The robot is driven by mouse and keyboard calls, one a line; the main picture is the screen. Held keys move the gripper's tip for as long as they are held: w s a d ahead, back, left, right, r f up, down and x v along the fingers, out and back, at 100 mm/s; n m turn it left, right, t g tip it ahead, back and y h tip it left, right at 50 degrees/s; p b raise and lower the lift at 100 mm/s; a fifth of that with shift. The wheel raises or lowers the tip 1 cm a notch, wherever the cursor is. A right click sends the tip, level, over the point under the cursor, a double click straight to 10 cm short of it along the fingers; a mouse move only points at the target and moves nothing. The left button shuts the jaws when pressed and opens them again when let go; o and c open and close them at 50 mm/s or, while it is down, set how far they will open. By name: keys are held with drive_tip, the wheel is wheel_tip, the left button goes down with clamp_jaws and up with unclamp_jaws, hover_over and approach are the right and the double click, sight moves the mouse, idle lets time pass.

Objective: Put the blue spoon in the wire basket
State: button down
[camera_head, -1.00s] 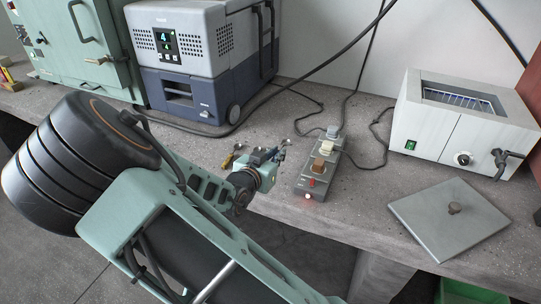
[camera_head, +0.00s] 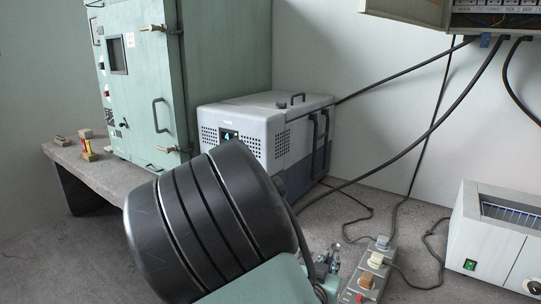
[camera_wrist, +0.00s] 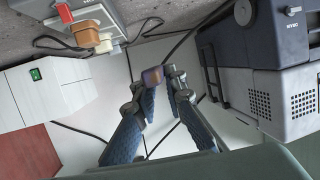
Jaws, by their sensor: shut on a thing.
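My gripper (camera_wrist: 162,84) is in the wrist view, with its blue textured fingers close together. A small purple-blue piece with a brownish face, which I take as one end of the blue spoon (camera_wrist: 152,78), shows at the fingertips; the rest of it is hidden. In the head view my gripper (camera_head: 329,264) is small and half hidden behind my arm, above the bench. The wire basket (camera_head: 512,214) shows only as bars inside the open top of the white box at the right edge, well apart from my gripper.
A switch box (camera_head: 371,280) with cables stands between my gripper and the white box (camera_head: 485,245). A grey-blue cooler (camera_head: 262,130) and a green cabinet (camera_head: 150,90) stand at the back. Black cables hang from an electrical box (camera_head: 490,18) at the upper right.

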drive_tip(key=w+a+r+n+t+y, duration=0.1)
drive_tip(key=w+a+r+n+y, duration=0.1)
drive_tip(key=w+r+n+y, duration=0.5)
wheel_tip(320, 180, up, 24)
drive_tip(key=m+p, duration=0.1)
drive_tip(key=p, duration=2.1)
drive_tip(key=shift+w+a+m+h, duration=0.25)
drive_tip(key=shift+a+m+h, duration=0.05)
drive_tip(key=shift+a+m, duration=0.1)
drive_tip(key=shift+d+f, duration=0.1)
